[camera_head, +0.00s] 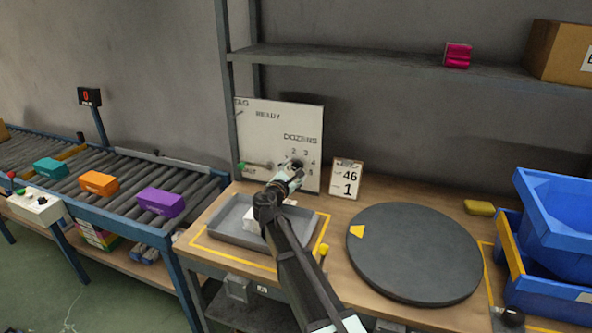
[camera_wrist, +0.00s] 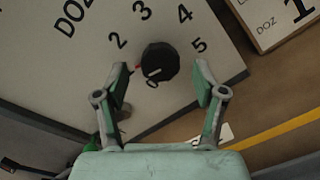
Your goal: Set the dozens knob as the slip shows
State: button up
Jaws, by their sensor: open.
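The dozens knob (camera_wrist: 160,62) is a round black dial on a white panel, ringed by printed numbers; 2, 3, 4 and 5 show, and a 0 is just below it. A white mark lies on its lower left and a small red mark at its left edge; its exact setting is unclear. The slip (camera_head: 347,180) stands right of the panel and reads 46 above a large 1; the wrist view shows DOZ beside the 1. My gripper (camera_wrist: 163,78) is open, its fingers left and right of the knob with gaps. In the head view my gripper (camera_head: 294,172) partly covers the dial area.
The panel (camera_head: 270,135) stands at the back of the bench, with a green-tipped lever at its left. A grey tray (camera_head: 222,217) lies in front. A dark turntable (camera_head: 415,262) and blue bins (camera_head: 555,240) are to the right. A roller conveyor (camera_head: 120,180) carries coloured boxes at left.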

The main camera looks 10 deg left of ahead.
jog(key=v, duration=1)
jog(key=shift+r, duration=0.1)
